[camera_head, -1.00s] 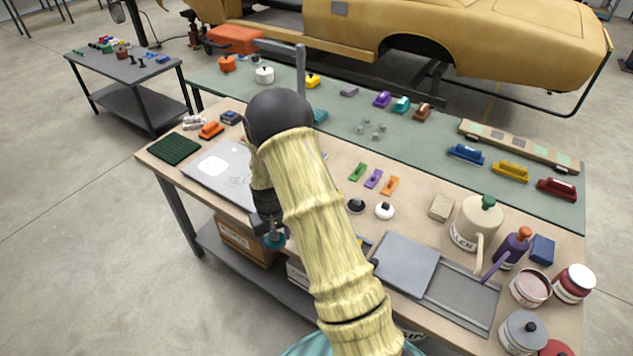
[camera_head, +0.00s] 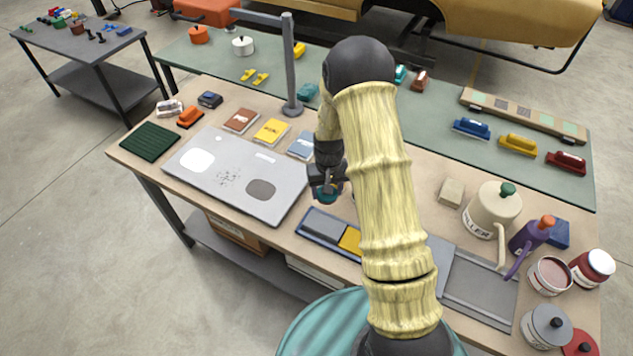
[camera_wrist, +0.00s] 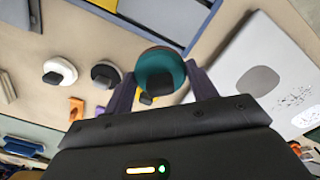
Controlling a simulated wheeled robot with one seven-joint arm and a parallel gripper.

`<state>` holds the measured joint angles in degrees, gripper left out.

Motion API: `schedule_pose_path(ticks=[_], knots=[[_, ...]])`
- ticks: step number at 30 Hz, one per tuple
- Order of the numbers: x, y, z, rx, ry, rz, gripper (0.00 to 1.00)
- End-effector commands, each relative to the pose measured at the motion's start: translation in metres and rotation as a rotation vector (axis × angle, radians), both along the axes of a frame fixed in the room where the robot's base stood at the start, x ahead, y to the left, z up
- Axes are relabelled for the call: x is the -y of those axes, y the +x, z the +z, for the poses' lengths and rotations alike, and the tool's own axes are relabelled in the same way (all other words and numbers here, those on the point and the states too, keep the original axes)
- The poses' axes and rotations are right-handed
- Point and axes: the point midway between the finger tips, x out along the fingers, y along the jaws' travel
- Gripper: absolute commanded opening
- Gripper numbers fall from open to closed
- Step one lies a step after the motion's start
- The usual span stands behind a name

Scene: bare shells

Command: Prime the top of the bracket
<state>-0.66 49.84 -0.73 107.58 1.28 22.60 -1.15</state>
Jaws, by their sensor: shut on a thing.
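My gripper (camera_head: 327,186) is shut on a teal round pad (camera_wrist: 160,66), held above the bench just right of the grey panel. The pad also shows below the jaws in the head view (camera_head: 326,196). A grey upright post (camera_head: 290,75) with a flat arm (camera_head: 252,17) across its top stands at the back of the bench; I cannot tell for sure if it is the bracket. Lidded cans (camera_head: 547,328) stand at the right end; their labels are too small to read. My arm hides the middle of the bench in the head view.
The grey panel (camera_head: 225,196) bears pale and dark patches and speckles. A tray (camera_head: 325,228), a kettle-like pot (camera_head: 492,207) and a purple bottle (camera_head: 528,236) stand to the right.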

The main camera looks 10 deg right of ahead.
Motion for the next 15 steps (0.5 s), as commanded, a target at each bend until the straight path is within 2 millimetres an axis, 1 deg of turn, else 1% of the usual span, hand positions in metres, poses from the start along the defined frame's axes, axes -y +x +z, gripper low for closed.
schedule_pose_path(ticks=[12, 15], knots=[[0.0023, 0.0000, 0.0001, 0.000, 0.000, -0.005, 0.39], [-0.0013, -0.0009, 0.0029, -0.001, 0.000, -0.001, 0.39]])
